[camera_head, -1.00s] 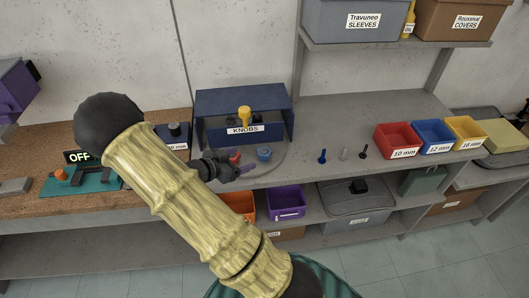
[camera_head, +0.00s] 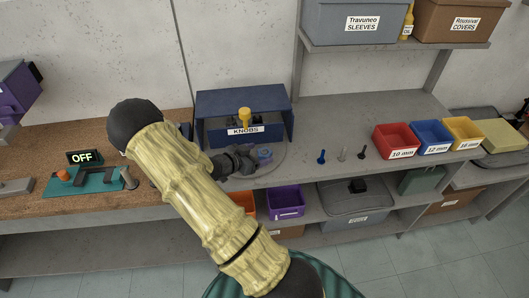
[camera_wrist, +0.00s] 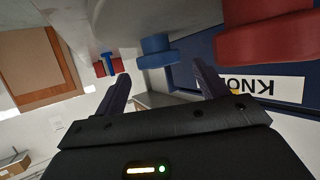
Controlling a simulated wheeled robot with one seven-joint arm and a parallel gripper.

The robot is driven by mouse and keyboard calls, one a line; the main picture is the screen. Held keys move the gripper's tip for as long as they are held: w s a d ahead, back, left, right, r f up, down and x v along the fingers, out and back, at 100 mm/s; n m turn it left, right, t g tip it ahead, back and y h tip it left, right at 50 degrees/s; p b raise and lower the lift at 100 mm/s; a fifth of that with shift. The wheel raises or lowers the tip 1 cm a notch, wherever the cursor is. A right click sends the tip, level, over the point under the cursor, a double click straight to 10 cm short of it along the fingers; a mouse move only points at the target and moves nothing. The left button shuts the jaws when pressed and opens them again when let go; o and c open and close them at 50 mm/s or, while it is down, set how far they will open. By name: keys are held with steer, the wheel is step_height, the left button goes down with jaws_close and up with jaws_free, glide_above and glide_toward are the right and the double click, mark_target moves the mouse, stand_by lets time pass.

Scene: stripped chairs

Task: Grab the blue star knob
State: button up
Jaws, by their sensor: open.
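The blue star knob (camera_head: 265,153) sits on the grey shelf surface, in front of the right part of the navy KNOBS box (camera_head: 212,138). My gripper (camera_head: 252,160) is just left of the knob in the head view and partly hides it. In the wrist view, my gripper (camera_wrist: 161,75) is open, with its two dark fingers apart and nothing held. There the blue star knob (camera_wrist: 157,48) shows beyond the fingertips, roughly between them. I cannot tell whether either finger touches it.
A red knob (camera_wrist: 265,38) stands close by in the wrist view; my gripper hides it in the head view. A blue bolt (camera_head: 322,157) and two other bolts stand to the right. A red bin (camera_head: 396,140) is farther right. Bare shelf lies between the knob and bolts.

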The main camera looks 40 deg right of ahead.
mark_target(263, 153)
steer(key=x, duration=0.2)
steer(key=shift+d+f, duration=0.1)
steer(key=shift+d, duration=0.25)
steer(key=shift+c, duration=0.2)
steer(key=c, duration=1)
